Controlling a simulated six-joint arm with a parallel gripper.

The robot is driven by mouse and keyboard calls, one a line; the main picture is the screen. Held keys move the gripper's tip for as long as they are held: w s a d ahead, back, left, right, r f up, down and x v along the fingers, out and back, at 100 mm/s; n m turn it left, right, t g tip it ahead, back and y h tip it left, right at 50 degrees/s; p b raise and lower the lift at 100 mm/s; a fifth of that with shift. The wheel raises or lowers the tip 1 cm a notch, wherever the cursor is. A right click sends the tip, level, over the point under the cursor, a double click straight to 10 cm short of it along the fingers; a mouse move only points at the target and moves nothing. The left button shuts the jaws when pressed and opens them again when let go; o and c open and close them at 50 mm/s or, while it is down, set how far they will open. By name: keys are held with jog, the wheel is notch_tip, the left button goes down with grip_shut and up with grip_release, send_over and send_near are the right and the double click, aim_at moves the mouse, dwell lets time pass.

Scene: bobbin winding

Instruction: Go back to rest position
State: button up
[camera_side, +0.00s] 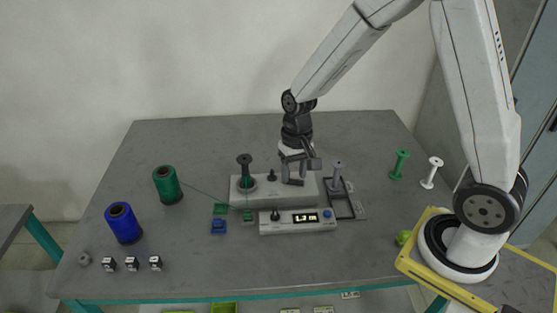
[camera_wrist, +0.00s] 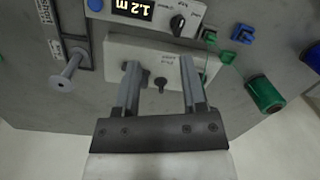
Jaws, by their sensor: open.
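My gripper (camera_side: 293,181) is open and empty, pointing down over the right part of the white winding machine (camera_side: 308,193). In the wrist view my two fingers (camera_wrist: 160,66) stand apart, with a small black knob (camera_wrist: 159,84) of the machine showing between them. I cannot tell whether the fingertips touch the machine.
The control box (camera_side: 297,227) with a lit display stands in front. A green spool (camera_side: 167,186), its thread running right, and a blue spool (camera_side: 123,224) are at left. Green (camera_side: 399,166) and white (camera_side: 431,173) bobbins stand at right. The table's back is clear.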

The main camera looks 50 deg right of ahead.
jog(key=s+r+n+t+h, duration=0.1)
jog(key=s+r+n+t, duration=0.2)
jog(key=s, duration=0.5)
jog(key=shift+s+r+n, duration=0.2)
jog(key=shift+r+n, duration=0.25)
jog(key=shift+n, duration=0.35)
